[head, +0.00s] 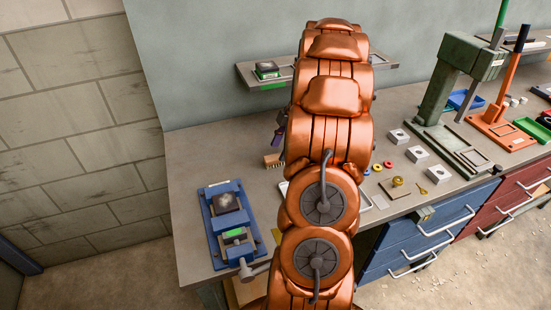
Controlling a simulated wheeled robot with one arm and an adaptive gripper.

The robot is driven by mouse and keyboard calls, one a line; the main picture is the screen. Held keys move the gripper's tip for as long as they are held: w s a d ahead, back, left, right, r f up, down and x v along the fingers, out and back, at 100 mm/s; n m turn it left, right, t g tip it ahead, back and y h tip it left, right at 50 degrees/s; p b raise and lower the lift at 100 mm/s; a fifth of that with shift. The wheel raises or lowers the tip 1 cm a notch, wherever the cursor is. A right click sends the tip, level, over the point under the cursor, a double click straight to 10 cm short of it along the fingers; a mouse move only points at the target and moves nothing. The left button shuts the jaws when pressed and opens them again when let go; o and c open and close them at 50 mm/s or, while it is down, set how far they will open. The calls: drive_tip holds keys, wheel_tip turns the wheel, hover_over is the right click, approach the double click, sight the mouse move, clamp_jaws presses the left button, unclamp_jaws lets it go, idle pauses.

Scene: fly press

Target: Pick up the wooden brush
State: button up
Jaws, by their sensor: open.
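The wooden brush (272,161), a small tan block with bristles, lies on the grey workbench (215,135) just left of my copper-coloured arm. Its right end is close to the arm's outline, and part of it may be hidden. My gripper (280,131) is mostly hidden behind my arm. Only a dark part of it shows at the arm's left edge, above the brush in the picture. It is open, and nothing shows between its fingers. I cannot tell its exact height over the bench.
A blue vise-like fixture (231,222) stands at the bench's front left. A wall shelf (387,75) hangs behind my arm. A green press (440,105) and an orange press (497,120) stand at right, with white blocks (417,154) before them. The bench's back left is clear.

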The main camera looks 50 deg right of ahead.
sight(276, 156)
drive_tip(key=shift+p+x, duration=1)
drive_tip(key=shift+x, duration=1.25)
drive_tip(key=shift+w, duration=0.15)
drive_tip(key=shift+c, duration=0.2)
clamp_jaws()
